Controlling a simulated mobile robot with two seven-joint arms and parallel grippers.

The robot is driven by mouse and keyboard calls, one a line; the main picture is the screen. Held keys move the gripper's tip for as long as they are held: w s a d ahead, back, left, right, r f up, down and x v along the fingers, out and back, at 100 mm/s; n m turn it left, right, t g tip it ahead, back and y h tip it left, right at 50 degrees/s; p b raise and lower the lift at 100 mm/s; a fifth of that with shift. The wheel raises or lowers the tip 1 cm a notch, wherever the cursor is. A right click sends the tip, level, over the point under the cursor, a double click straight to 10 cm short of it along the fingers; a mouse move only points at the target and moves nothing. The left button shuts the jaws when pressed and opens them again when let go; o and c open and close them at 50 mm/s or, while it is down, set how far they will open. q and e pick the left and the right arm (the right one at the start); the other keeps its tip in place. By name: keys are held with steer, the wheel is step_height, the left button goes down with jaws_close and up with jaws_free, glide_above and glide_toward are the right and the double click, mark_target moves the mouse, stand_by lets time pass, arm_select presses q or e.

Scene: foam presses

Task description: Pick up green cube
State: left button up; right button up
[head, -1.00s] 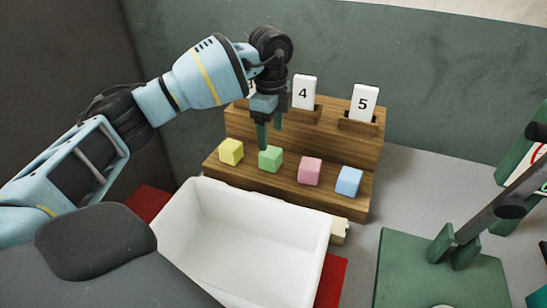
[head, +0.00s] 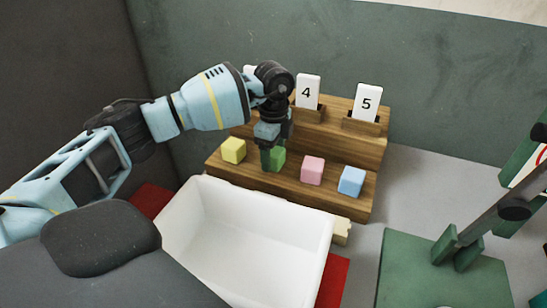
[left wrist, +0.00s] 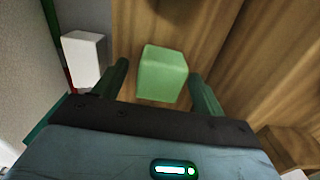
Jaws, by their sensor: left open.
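The green cube (head: 279,157) sits on the lower step of a wooden stand (head: 224,168), between a yellow cube (head: 234,150) and a pink cube (head: 312,170). My left gripper (head: 274,158) is open and lowered over the green cube, and one finger partly hides it in the head view. In the left wrist view the green cube (left wrist: 162,76) lies between the two spread fingers of my left gripper (left wrist: 160,78), with a visible gap on either side. My right gripper is not in view.
A blue cube (head: 352,181) ends the row at the right. Number cards 4 (head: 308,91) and 5 (head: 367,102) stand on the upper step. An empty white bin (head: 190,235) is in front. A green hinged device (head: 430,280) stands at the right.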

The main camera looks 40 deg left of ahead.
mark_target(274, 150)
arm_select(q)
steer(key=shift+c, duration=0.4)
steer(key=c, duration=1)
steer(key=shift+r, duration=0.1)
step_height(274, 150, up, 10)
steer(key=shift+f, duration=0.1)
